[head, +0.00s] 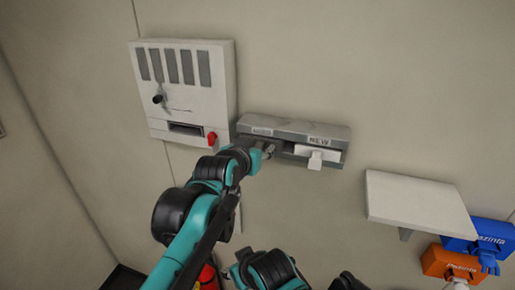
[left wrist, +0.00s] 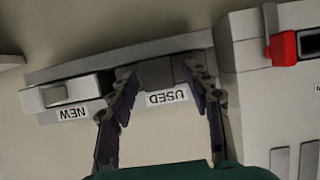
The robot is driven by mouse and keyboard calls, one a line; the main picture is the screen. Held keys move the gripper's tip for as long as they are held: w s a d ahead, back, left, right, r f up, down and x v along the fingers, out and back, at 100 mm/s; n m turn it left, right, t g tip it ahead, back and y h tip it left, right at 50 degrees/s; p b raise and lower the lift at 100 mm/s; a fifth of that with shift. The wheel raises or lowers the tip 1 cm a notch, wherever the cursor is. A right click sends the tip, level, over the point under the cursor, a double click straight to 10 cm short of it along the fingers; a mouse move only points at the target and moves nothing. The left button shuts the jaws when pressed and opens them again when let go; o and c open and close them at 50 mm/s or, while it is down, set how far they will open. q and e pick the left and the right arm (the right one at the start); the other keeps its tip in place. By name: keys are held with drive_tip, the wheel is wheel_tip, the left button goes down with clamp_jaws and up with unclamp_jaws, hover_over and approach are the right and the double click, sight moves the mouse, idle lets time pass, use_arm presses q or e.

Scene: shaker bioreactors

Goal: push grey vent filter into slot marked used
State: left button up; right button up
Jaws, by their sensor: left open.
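A grey holder (head: 290,127) on the wall has one slot labelled USED and one labelled NEW. In the left wrist view, where the picture is upside down, a dark grey block, seemingly the grey vent filter (left wrist: 156,73), sits at the USED slot behind its label (left wrist: 167,97). My left gripper (head: 268,152) is open in front of that slot. Its fingers (left wrist: 162,76) stand on either side of the block; I cannot tell whether they touch it or how deep it sits. A white filter (head: 317,156) sits in the NEW slot. My right gripper is not seen.
A white wall unit (head: 187,85) with a red knob (head: 212,139) is close on the left of the holder. A white shelf (head: 418,198) juts out lower right, with blue (head: 478,236) and orange (head: 450,264) boxes beyond. The wall above the holder is clear.

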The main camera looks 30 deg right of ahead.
use_arm(q)
drive_tip(key=v, duration=1.1)
drive_tip(key=shift+a, duration=0.3)
drive_tip(key=shift+s+r, duration=0.15)
drive_tip(key=w+a+f+n+y+b, duration=0.1)
drive_tip(key=a+f+n+y+b, duration=0.15)
drive_tip(key=a+f+b, duration=1.1)
drive_tip(key=w+a+f+n+y+b, duration=0.1)
drive_tip(key=a+f+n+y+b, duration=0.3)
drive_tip(key=a+f, duration=1)
drive_tip(key=s+a+f+n+y+b, duration=0.1)
drive_tip(key=s+a+f+b, duration=0.2)
drive_tip(key=f, duration=0.8)
drive_tip(key=s+a+f+n+g+y+b, duration=0.1)
drive_tip(key=s+a+f+b, duration=0.2)
drive_tip(key=a+f+b, duration=0.4)
drive_tip(key=s+a+f+n+g+y+b, duration=0.1)
drive_tip(key=s+a+f+b, duration=0.3)
drive_tip(key=f, duration=1.1)
drive_tip(key=shift+a+f+y+b, duration=0.4)
drive_tip(key=shift+a+b, duration=0.2)
drive_tip(key=shift+b, duration=0.65)
